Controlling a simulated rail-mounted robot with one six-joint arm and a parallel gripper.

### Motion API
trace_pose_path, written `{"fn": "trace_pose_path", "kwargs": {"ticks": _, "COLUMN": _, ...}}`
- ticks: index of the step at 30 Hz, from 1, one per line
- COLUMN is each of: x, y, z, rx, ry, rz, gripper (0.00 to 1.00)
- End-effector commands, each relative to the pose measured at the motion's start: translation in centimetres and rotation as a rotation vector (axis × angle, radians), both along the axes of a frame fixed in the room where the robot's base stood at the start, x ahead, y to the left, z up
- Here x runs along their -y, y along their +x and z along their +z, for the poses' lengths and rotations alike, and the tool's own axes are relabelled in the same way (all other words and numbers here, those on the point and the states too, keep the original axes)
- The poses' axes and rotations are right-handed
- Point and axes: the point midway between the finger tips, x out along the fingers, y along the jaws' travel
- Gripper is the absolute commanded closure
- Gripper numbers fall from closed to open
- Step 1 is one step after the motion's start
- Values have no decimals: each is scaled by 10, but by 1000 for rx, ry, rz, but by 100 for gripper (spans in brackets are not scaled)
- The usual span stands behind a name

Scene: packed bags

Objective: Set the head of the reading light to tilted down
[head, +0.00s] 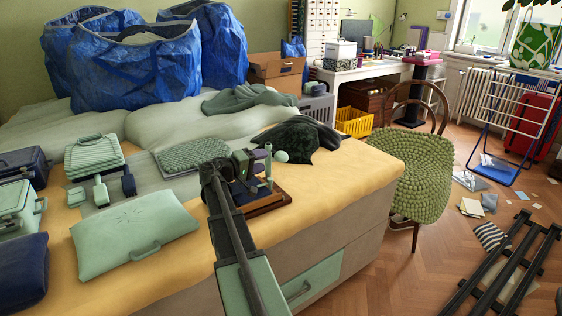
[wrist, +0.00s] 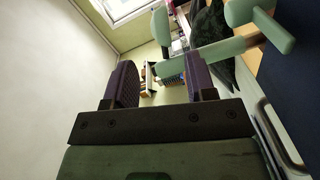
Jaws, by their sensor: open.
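The reading light shows a rounded mint-green part (head: 281,156) just right of my gripper (head: 254,162) in the head view, above a dark wooden base (head: 268,204) on the bed edge. Its lower parts are largely hidden by my arm and gripper. In the wrist view, a mint-green bar (wrist: 215,55) crosses at a slant near the tip of the right purple finger, with more mint-green pieces above it. My gripper (wrist: 162,82) is open, its purple fingers well apart. I cannot tell whether it touches the light, nor which way the head tilts.
A mint-green case (head: 135,232) and other cases lie on the bed left of my arm. A dark crumpled bag (head: 300,138) lies just behind the light. Blue bags (head: 135,75) stand at the back. A green-covered chair (head: 415,185) is to the right.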

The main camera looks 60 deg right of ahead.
Motion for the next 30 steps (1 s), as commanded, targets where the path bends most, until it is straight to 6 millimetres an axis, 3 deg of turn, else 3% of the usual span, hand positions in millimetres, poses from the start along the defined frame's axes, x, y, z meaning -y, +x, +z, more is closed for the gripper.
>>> {"fn": "trace_pose_path", "kwargs": {"ticks": 6, "x": 50, "y": -17, "z": -5, "rx": -1, "ry": 2, "rz": -4, "gripper": 49}}
{"fn": "trace_pose_path", "kwargs": {"ticks": 10, "x": 72, "y": -25, "z": -6, "rx": -1, "ry": 2, "rz": -3, "gripper": 49}}
{"fn": "trace_pose_path", "kwargs": {"ticks": 14, "x": 83, "y": -29, "z": -7, "rx": 0, "ry": 2, "rz": 0, "gripper": 49}}
{"fn": "trace_pose_path", "kwargs": {"ticks": 21, "x": 84, "y": -30, "z": -7, "rx": 0, "ry": 2, "rz": 1, "gripper": 49}}
{"fn": "trace_pose_path", "kwargs": {"ticks": 30, "x": 84, "y": -29, "z": -7, "rx": 0, "ry": 2, "rz": 0, "gripper": 95}}
